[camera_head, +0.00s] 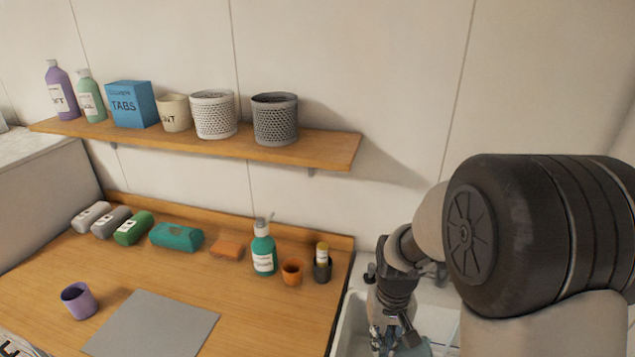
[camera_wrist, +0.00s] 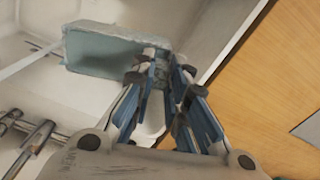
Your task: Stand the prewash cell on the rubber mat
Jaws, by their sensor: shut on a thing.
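My gripper (camera_wrist: 165,75) is shut on the wall of a pale blue-green box-shaped piece, seemingly the prewash cell (camera_wrist: 105,50). In the wrist view it extends left from the fingertips and looks tilted over the white sink. In the head view, my gripper (camera_head: 392,340) is low at the right over the sink, and part of the pale cell (camera_head: 440,330) shows beside it. The lower part is cut off by the frame edge. The grey rubber mat (camera_head: 155,325) lies flat and bare on the wooden counter, well left of my gripper.
A purple cup (camera_head: 78,301) stands left of the mat. A loaded shelf (camera_head: 330,148) hangs above. Metal fittings (camera_wrist: 35,140) show by the sink.

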